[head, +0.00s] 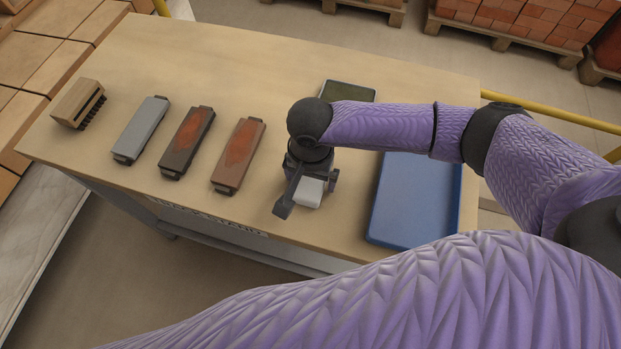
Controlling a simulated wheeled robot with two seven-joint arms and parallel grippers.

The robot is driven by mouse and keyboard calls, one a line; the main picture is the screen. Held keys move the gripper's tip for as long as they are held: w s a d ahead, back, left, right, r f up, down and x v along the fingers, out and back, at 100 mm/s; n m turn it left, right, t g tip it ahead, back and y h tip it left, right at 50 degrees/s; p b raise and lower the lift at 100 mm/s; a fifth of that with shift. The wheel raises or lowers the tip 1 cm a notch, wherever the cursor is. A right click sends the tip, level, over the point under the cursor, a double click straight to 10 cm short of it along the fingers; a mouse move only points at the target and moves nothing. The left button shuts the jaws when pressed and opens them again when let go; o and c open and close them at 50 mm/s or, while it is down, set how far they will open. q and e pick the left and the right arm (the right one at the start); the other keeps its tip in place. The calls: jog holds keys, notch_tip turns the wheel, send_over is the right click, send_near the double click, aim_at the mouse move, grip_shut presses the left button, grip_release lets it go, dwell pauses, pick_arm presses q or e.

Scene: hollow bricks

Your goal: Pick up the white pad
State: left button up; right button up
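The white pad (309,193) lies near the front edge of the wooden table, between the brown block and the blue tray. My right gripper (308,197) is over it, pointing down, with its dark fingers spread to either side of the pad. The left finger covers part of the pad's left side, and a small gap seems to show at its right. The gripper's body hides the pad's far part. My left gripper is not in view.
On the table (240,60) are a wooden brush (78,102), a grey block (141,130), a dark block with a reddish patch (187,142), a similar brown block (239,155), a blue tray (415,200) and a dark green-topped item (348,90). Brick pallets (535,22) stand behind.

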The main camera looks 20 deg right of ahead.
jog(key=c, duration=1)
notch_tip(320, 180, up, 10)
jog(key=p, duration=0.4)
jog(key=shift+p, duration=0.35)
jog(key=o, duration=0.6)
jog(key=c, duration=0.5)
